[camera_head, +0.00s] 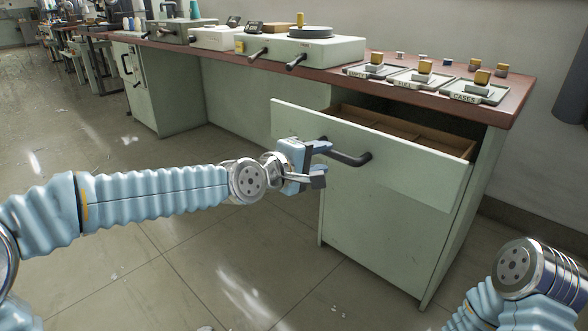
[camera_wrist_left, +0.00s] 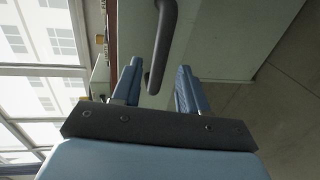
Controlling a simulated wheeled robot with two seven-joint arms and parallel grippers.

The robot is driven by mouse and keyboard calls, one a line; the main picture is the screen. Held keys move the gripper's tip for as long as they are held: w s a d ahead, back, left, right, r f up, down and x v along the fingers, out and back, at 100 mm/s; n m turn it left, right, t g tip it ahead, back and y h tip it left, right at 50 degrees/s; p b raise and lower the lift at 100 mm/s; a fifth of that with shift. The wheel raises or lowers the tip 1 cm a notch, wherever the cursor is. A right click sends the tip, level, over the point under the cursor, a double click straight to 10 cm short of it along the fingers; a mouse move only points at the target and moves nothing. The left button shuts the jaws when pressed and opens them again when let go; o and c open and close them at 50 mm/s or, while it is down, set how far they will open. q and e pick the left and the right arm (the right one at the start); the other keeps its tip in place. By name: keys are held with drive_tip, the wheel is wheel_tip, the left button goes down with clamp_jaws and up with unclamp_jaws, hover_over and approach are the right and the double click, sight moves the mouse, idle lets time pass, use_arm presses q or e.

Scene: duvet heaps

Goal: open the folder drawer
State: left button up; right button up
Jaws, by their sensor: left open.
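The pale green folder drawer (camera_head: 400,160) is pulled out of the cabinet under the red-brown worktop. Brown dividers or contents (camera_head: 400,125) show inside it. Its dark bar handle (camera_head: 352,159) is on the drawer front. My left gripper (camera_head: 320,163) is at the left end of this handle with its jaws open. In the left wrist view, the handle (camera_wrist_left: 163,40) reaches down between the two blue fingers of the gripper (camera_wrist_left: 159,68), with gaps at the sides. My right arm shows at the lower right of the head view, but its gripper is out of view.
The worktop (camera_head: 440,103) carries labelled trays (camera_head: 420,80) with stamps, and a pale machine (camera_head: 300,50) with dark handles. A second green cabinet (camera_head: 160,90) stands at the left. The tiled floor (camera_head: 200,270) in front is mostly clear.

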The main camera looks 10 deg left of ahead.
use_arm(q)
drive_tip(key=shift+s+a+r, duration=0.1)
drive_tip(key=shift+s+a, duration=0.25)
drive_tip(key=shift+a, duration=0.05)
drive_tip(key=p+v, duration=0.6)
drive_tip(key=v, duration=0.1)
drive_tip(key=shift+s, duration=0.25)
